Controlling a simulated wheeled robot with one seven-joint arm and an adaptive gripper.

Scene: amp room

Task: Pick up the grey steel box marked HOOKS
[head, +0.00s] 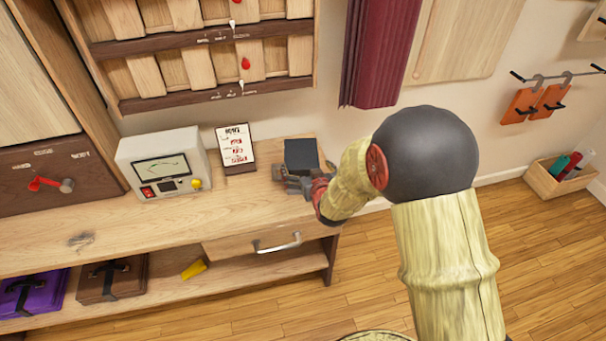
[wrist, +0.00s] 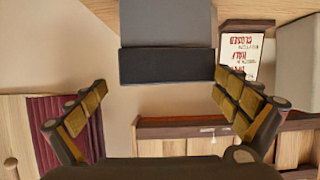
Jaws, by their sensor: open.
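The grey steel box (head: 301,154) sits on the right end of the wooden bench, near the wall. No HOOKS marking is legible on it. My gripper (head: 298,183) is at its near side and hides its lower part in the head view. In the wrist view the box (wrist: 166,66) shows as a grey top and a darker face at the upper middle. My gripper (wrist: 160,84) is open there, with one finger on each side and the box in line with the gap. The gap looks empty, and I cannot tell whether the fingers touch the box.
A sign card (head: 235,149) stands just left of the box; it also shows in the wrist view (wrist: 242,48). A meter (head: 164,163) stands further left. The bench top (head: 120,222) is mostly clear in front. A maroon curtain (head: 378,55) hangs behind. A drawer handle (head: 277,244) juts out below.

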